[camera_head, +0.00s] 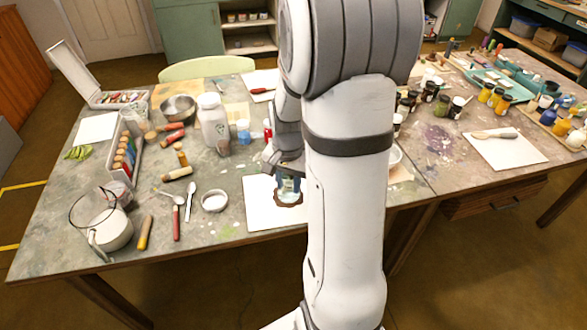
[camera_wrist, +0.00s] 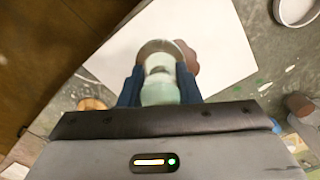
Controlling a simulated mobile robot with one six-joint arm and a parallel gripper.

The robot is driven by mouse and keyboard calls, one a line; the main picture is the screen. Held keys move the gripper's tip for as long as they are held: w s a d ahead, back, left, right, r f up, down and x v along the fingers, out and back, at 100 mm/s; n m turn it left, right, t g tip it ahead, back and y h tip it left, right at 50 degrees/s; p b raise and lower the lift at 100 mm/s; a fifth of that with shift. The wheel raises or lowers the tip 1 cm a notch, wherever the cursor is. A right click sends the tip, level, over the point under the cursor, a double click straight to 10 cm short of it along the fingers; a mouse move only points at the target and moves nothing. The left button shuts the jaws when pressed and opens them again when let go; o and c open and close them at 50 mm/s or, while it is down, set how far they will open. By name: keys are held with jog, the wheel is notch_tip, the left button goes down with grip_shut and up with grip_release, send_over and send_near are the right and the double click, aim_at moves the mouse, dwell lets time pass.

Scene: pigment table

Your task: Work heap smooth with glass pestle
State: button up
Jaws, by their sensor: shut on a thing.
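My gripper (camera_head: 288,178) is shut on the glass pestle (camera_head: 289,186), pointing down over a white sheet or slab (camera_head: 259,214) near the table's front edge. In the wrist view, the blue fingers of my gripper (camera_wrist: 159,78) sit on either side of the pale, clear pestle (camera_wrist: 160,88). The brown heap (camera_wrist: 189,58) shows beside and partly behind the pestle's foot. In the head view a rim of the brown heap (camera_head: 289,202) shows around the foot. Whether the foot touches the slab under the heap is hidden.
A white jar (camera_head: 213,120) stands behind. My arm hides the table's middle right.

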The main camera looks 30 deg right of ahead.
jog(key=shift+r+p, duration=0.7)
jog(key=shift+r, duration=0.6)
jog(key=shift+f, duration=0.15)
